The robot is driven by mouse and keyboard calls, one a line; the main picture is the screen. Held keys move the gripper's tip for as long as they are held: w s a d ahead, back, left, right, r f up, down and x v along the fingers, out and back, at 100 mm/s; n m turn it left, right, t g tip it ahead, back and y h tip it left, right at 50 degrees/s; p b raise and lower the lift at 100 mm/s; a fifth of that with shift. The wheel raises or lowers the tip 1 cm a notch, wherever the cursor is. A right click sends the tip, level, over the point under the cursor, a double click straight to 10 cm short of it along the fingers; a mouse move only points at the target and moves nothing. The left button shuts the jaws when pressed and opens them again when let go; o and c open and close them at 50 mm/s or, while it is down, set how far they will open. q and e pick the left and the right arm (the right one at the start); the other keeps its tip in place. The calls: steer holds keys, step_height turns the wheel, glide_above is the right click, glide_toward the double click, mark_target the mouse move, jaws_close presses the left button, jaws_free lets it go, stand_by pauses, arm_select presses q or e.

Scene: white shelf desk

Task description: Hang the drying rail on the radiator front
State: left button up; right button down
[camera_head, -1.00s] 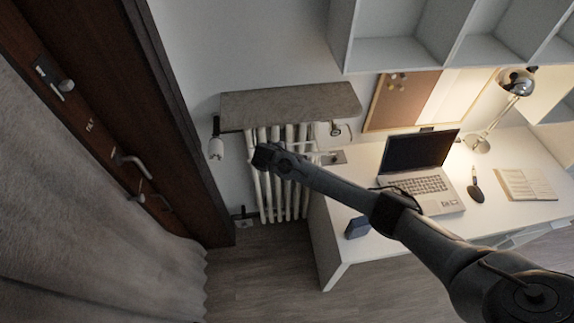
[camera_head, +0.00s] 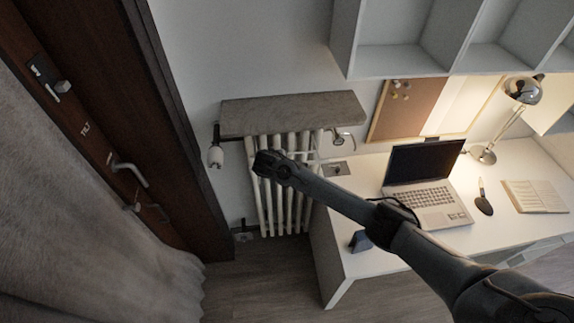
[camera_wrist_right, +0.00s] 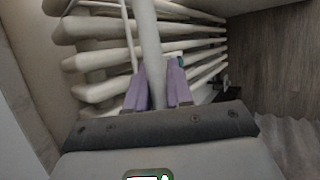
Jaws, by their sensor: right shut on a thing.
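The white radiator (camera_head: 283,210) stands against the wall under a grey stone shelf (camera_head: 292,112), its upright columns showing below. My right gripper (camera_head: 268,163) is in front of the radiator's upper part; its fingers are hard to make out in the head view. In the right wrist view the purple fingers (camera_wrist_right: 158,85) are shut on a pale round bar, the drying rail (camera_wrist_right: 148,35). The rail crosses in front of the radiator columns (camera_wrist_right: 100,60). I cannot tell whether it touches them. Its lower part is hidden behind the gripper body. My left gripper is out of view.
A white desk (camera_head: 360,262) with a laptop (camera_head: 425,195) and a lamp (camera_head: 524,92) stands right of the radiator, under my right arm. A radiator valve (camera_head: 215,156) sticks out at the left, near the dark door frame (camera_head: 185,150). Open floor (camera_head: 265,285) lies in front.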

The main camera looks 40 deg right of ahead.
steer(key=shift+f, duration=0.2)
steer(key=c, duration=0.9)
jaws_free()
